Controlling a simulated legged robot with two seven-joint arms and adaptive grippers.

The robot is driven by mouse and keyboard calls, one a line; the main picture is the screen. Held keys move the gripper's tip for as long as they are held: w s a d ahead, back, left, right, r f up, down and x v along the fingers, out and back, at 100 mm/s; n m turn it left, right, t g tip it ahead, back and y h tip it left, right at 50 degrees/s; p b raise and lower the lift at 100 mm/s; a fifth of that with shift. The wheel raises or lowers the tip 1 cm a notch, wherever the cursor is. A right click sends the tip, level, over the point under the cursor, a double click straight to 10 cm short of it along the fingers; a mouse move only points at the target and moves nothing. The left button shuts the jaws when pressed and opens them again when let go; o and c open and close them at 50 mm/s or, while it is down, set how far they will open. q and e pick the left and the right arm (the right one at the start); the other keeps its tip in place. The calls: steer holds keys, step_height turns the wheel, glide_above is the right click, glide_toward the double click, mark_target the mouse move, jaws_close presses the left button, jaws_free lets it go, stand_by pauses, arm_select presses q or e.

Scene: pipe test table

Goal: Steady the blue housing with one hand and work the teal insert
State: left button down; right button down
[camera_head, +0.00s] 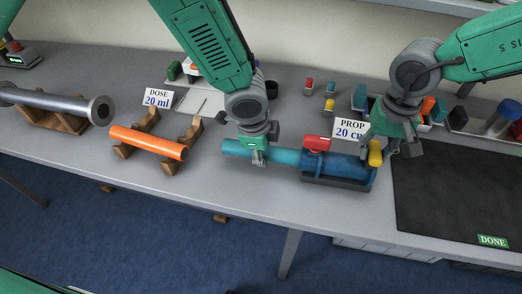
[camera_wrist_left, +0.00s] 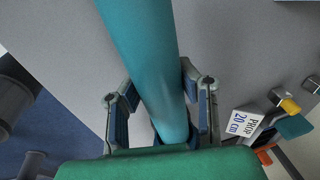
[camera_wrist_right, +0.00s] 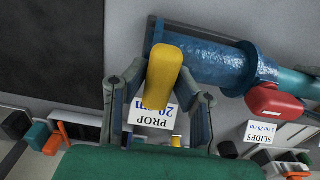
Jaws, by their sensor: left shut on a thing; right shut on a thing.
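The blue housing (camera_head: 345,170) lies on its side in a dark cradle near the table's front edge. It has a red handle (camera_head: 317,144) at its left end and a yellow handle (camera_head: 375,152) at its right end. The teal insert (camera_head: 232,148) is a long tube sticking out leftward from the housing; how deep it sits inside is hidden. My left gripper (camera_head: 259,154) is shut around the teal insert, left of the red handle. It also shows in the left wrist view (camera_wrist_left: 160,115). My right gripper (camera_wrist_right: 160,100) is shut on the yellow handle.
An orange tube (camera_head: 148,142) rests on wooden supports to the left, and a grey flanged pipe (camera_head: 60,103) lies beyond it. A black mat (camera_head: 460,185) with a DONE label covers the right side. Signs and small coloured parts stand behind the housing.

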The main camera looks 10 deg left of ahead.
arm_select(q)
steer(key=shift+d, duration=0.3)
steer(key=c, duration=1.1)
jaws_free()
steer(key=v, duration=1.2)
steer(key=shift+f, duration=0.1)
arm_select(e)
steer(key=c, duration=1.2)
jaws_free()
